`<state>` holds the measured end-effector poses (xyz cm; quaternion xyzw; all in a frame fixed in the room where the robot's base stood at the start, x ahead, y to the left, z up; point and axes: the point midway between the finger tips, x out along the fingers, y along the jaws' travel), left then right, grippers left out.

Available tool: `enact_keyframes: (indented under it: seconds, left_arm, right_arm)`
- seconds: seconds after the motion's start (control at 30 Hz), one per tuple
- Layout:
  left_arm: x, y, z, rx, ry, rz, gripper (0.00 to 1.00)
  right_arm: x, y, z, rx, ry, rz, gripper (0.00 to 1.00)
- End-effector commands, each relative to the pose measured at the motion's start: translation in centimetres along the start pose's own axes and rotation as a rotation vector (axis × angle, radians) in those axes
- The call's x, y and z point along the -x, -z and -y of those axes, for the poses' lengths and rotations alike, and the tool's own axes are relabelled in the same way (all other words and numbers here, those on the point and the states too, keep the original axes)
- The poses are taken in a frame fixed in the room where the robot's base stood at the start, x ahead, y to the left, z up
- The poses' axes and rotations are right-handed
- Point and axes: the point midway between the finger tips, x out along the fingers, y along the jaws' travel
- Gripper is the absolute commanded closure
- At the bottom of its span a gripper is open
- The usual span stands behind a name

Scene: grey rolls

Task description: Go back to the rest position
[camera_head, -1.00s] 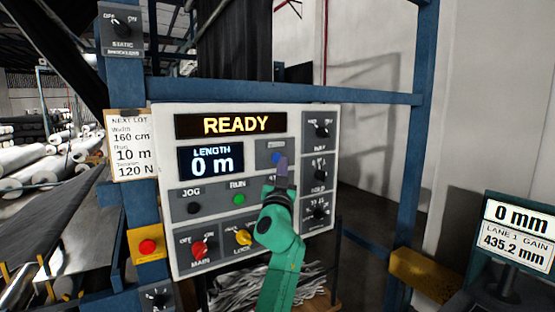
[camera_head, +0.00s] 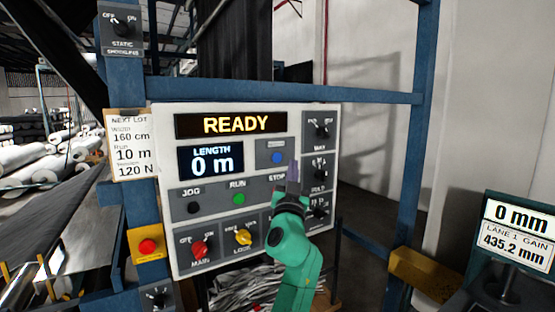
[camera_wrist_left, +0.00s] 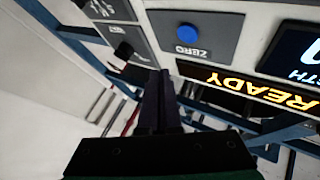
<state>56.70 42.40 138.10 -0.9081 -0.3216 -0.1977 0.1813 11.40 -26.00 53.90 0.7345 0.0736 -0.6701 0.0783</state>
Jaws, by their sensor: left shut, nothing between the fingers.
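My left gripper (camera_head: 293,174) is shut and empty in front of the right part of the white control panel (camera_head: 160,200). Its dark purple fingers point up, and my green forearm comes in from below. In the left wrist view the shut fingers (camera_wrist_left: 160,95) stand near the blue ZERO button (camera_wrist_left: 187,32), which lies above them in the picture, apart from them. In the head view the blue button (camera_head: 277,157) shows uncovered, left of the fingertips. The panel's display (camera_head: 237,125) reads READY, and the length display (camera_head: 211,162) reads 0 m. My right gripper is not in view.
A blue steel frame (camera_head: 407,180) surrounds the panel. A red stop button (camera_head: 147,246) sits on a yellow box at the left. White rolls (camera_head: 35,150) lie at the far left.

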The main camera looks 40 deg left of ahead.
Motion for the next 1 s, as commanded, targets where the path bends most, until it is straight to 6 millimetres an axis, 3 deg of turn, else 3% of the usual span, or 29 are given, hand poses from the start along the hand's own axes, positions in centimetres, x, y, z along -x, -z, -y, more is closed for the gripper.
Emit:
enact_keyframes:
  seconds: [0.53, 0.63, 0.67, 0.77, 0.87, 1.0]
  left_arm:
    - [0.0, -0.1, -0.1, -0.001, -0.002, 0.001, 1.0]
    - [0.3, -2.1, -1.4, -0.009, -0.036, 0.035, 1.0]
    - [0.5, -3.3, -2.3, -0.014, -0.058, 0.057, 1.0]
    - [2.3, -9.6, -6.5, -0.039, -0.166, 0.166, 1.0]
    - [5.9, -17.4, -10.9, -0.069, -0.293, 0.304, 1.0]
    - [13.1, -27.8, -15.5, -0.105, -0.456, 0.498, 1.0]
  right_arm:
    - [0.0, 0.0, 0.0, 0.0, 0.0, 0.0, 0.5]
    - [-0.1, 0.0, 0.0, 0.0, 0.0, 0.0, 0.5]
    - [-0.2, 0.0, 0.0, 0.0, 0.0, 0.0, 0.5]
    - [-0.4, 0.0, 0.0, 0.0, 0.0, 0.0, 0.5]
    - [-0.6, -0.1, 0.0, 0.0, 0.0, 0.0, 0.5]
    - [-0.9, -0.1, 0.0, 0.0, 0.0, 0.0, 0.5]
